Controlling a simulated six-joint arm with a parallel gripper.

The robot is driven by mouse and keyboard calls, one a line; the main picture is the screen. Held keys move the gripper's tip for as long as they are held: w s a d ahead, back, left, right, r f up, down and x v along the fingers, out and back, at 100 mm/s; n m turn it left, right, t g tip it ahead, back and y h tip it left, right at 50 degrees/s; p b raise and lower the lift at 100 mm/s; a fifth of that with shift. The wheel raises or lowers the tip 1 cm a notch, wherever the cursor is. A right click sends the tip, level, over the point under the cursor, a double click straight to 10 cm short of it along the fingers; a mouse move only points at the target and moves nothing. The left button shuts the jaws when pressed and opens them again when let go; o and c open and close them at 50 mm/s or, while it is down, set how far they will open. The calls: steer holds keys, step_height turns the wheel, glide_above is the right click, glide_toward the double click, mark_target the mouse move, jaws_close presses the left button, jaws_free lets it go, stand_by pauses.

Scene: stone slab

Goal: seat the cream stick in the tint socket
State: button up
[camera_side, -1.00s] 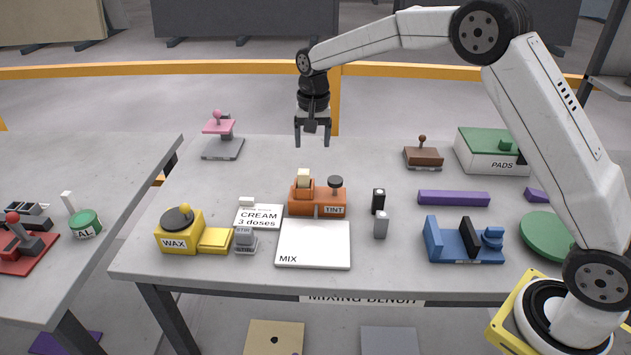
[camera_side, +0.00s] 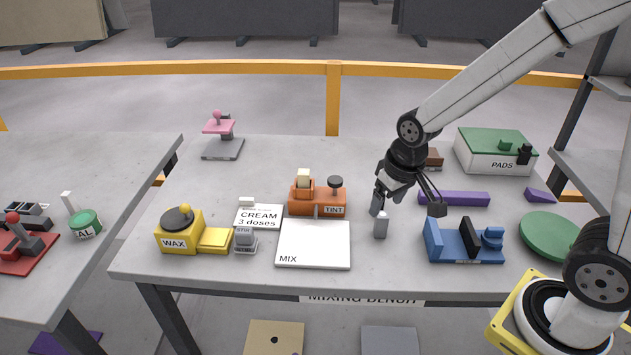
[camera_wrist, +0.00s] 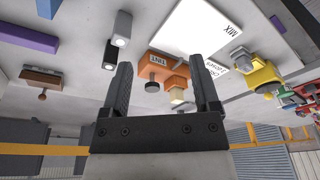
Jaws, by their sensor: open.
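The orange tint unit (camera_side: 327,208), labelled TINT, stands behind the white MIX board. A cream-coloured upright block (camera_side: 304,178) stands at its left part, and a dark round knob (camera_side: 336,182) is on its right. The cream block also shows in the wrist view (camera_wrist: 177,95). I cannot tell how deep it sits. My gripper (camera_side: 406,208) is tilted, open and empty, to the right of the tint unit. In the wrist view, my two open fingers (camera_wrist: 163,76) frame the tint unit from a distance, touching nothing that I can see.
A grey stick (camera_side: 381,226) stands just below my gripper, and a black stick (camera_wrist: 110,52) shows beside it in the wrist view. The MIX board (camera_side: 312,244), CREAM card (camera_side: 258,218), yellow WAX unit (camera_side: 180,232) and blue holder (camera_side: 455,244) stand around. The bench behind the tint unit is clear.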

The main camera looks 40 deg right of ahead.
steer(key=shift+n, duration=0.6)
steer(key=s, duration=0.2)
steer(key=s+f, duration=0.1)
steer(key=s, duration=0.2)
steer(key=shift+s+f, duration=0.2)
steer(key=shift+s, duration=0.05)
